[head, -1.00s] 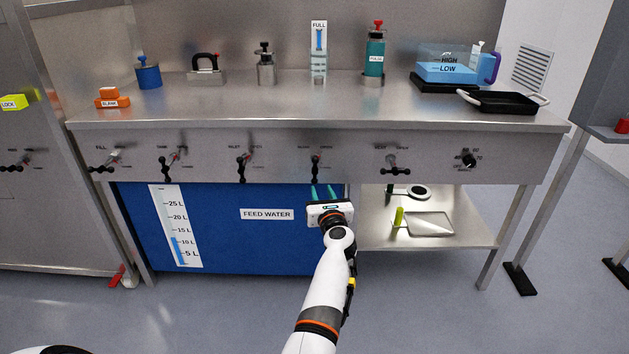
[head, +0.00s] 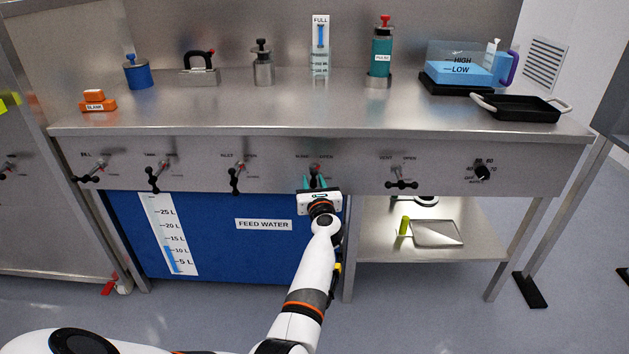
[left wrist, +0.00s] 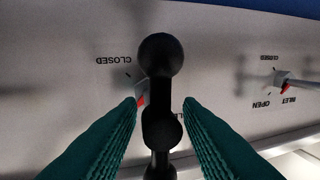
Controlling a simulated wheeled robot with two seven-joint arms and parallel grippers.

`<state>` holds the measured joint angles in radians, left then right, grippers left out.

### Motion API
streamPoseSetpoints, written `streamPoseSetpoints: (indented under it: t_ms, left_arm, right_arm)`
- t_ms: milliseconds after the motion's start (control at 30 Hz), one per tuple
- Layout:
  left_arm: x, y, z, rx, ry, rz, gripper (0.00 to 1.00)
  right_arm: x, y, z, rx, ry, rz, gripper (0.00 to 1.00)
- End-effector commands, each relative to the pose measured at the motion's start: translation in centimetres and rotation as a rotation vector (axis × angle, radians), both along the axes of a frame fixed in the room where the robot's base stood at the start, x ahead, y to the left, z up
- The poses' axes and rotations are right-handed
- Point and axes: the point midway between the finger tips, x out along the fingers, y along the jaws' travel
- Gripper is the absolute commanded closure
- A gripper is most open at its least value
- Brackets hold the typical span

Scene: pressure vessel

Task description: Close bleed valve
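The bleed valve (head: 314,170) is on the steel front panel, the fourth valve from the left in the head view. Its black lever with ball ends (left wrist: 160,55) fills the middle of the left wrist view. There a red-marked pointer shows partly behind it, near an upside-down "CLOSED" label. My left gripper (head: 315,183) is open at this valve. Its two teal fingers stand on either side of the lever, with a small gap showing at least on the right. The gripper body hides the lower part of the lever in the head view. My right gripper is not in view.
The inlet valve (head: 235,177) is left of the bleed valve and the vent valve (head: 402,183) right of it. A blue feed water tank (head: 220,245) stands below the panel. A lower shelf (head: 380,240) holds a tray. Bottles and pans stand on the bench top.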

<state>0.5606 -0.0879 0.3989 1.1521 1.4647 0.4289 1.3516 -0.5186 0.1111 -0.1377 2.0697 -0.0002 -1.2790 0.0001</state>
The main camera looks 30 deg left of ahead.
Motion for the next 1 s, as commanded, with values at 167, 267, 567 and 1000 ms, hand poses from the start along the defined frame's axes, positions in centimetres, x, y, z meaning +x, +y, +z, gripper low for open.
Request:
streamPoseSetpoints:
  t_ms: [167,267,567,1000]
  left_arm:
    - [0.0,0.0,0.0,0.001,0.001,0.0,0.76]
    - [0.0,0.0,0.0,0.001,0.001,0.001,0.92]
    - [-0.1,0.1,0.0,0.011,0.007,0.004,1.0]
    - [-0.1,0.2,-0.2,0.218,0.134,0.007,1.0]
  right_arm:
    - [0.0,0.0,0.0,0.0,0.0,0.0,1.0]
    - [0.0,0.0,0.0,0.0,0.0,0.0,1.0]
    - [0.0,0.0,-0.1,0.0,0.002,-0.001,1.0]
    - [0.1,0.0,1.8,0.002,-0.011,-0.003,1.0]
